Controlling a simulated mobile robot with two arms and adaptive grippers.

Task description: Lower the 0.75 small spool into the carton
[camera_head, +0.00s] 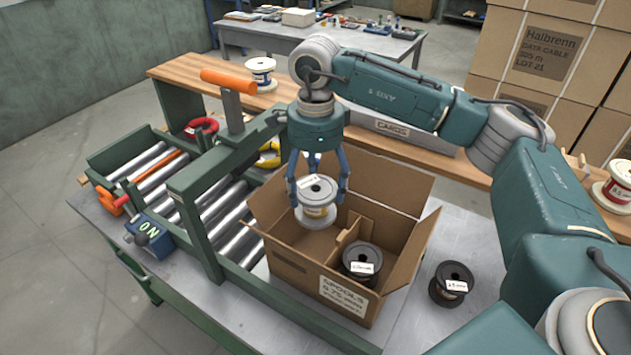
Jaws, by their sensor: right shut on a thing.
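The floor under the held spool is partly hidden. My left gripper is not in view.
A roller conveyor (215,205) with a green frame and orange-handled press (228,82) stands close left of the carton. Another black spool (451,284) stands on the table right of the carton. White spools (261,73) (617,187) stand on the wooden bench (180,70) behind.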

